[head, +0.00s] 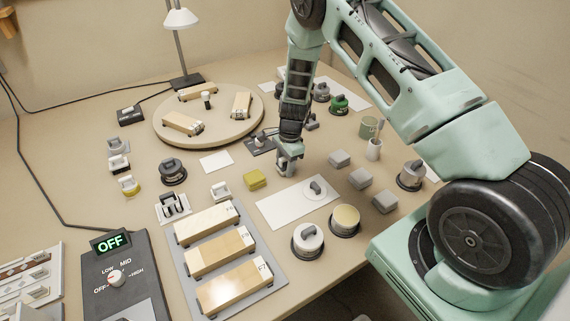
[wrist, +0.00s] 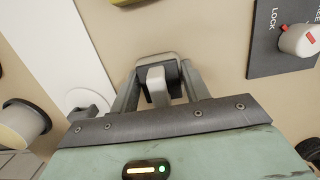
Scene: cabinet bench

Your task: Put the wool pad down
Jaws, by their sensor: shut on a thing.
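My gripper (head: 288,160) reaches down over the middle of the bench, behind the white sheet. In the wrist view my gripper (wrist: 157,92) is shut on the light grey grip of a small pad (wrist: 158,60), which I take to be the wool pad. The pad has a pale rim and a dark part beside the grip. In the head view it is mostly hidden by the fingers. I cannot tell whether its underside touches the bench or hangs just above it.
A white sheet (head: 280,209) with a grey-handled disc lies in front. A yellow block (head: 255,179) is to the left, grey blocks (head: 360,178) to the right. A dark lock panel (wrist: 280,55) with a knob is close by. Bare bench surrounds the gripper.

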